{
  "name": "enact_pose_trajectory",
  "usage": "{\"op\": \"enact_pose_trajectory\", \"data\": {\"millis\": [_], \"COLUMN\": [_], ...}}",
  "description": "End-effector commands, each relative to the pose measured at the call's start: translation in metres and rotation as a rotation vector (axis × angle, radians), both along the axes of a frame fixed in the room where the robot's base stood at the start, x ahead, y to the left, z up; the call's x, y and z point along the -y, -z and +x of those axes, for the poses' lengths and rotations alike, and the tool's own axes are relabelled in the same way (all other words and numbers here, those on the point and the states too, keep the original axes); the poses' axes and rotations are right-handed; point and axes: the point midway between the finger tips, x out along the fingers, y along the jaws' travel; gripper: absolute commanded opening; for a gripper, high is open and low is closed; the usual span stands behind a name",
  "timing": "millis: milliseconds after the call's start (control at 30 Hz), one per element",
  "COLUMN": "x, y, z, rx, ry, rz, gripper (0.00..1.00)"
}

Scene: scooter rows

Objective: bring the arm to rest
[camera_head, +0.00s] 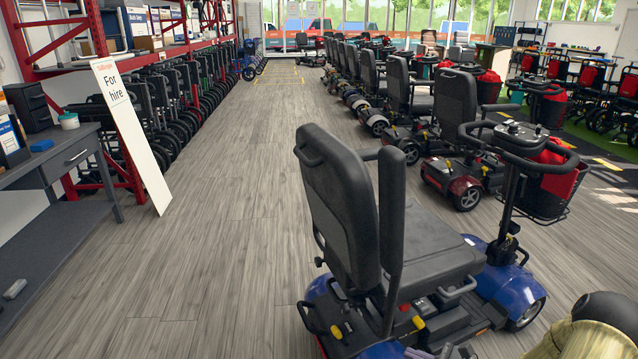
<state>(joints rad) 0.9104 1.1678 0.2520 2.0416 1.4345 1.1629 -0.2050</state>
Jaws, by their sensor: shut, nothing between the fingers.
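Part of my arm (590,335) shows at the bottom right corner, a pale yellowish link with a rounded black end. It stands in front of the lower right side of the scene, near the blue scooter's front wheel in the picture.
A blue mobility scooter (340,205) with a black seat stands close in front. More scooters (457,110) line the right; folded wheelchairs (170,100) line the left. A grey desk (50,165) and a leaning "For hire" board (130,135) stand left. The middle aisle (235,170) is clear.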

Motion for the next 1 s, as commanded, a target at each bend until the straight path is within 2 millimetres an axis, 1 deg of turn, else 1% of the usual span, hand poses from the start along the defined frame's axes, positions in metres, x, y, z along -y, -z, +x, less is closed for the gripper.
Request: {"op": "enact_pose_trajectory", "data": {"millis": [33, 100, 200, 300, 400, 500, 700, 833, 1000], "x": [-0.018, -0.037, -0.059, -0.075, -0.085, -0.091, -0.090, -0.088, -0.086], "y": [-0.010, -0.019, -0.030, -0.041, -0.052, -0.063, -0.088, -0.108, -0.132], "z": [-0.007, -0.020, -0.041, -0.062, -0.082, -0.099, -0.124, -0.133, -0.137], "rx": [-0.002, -0.010, -0.010, -0.001, 0.022, 0.057, 0.172, 0.281, 0.432], "ry": [-0.101, -0.230, -0.407, -0.574, -0.731, -0.877, -1.130, -1.263, -1.380], "rz": [-0.065, -0.153, -0.284, -0.423, -0.568, -0.718, -1.027, -1.227, -1.445], "gripper": [0.00, 0.00, 0.00, 0.00, 0.00, 0.00, 0.00, 0.00, 0.00]}}
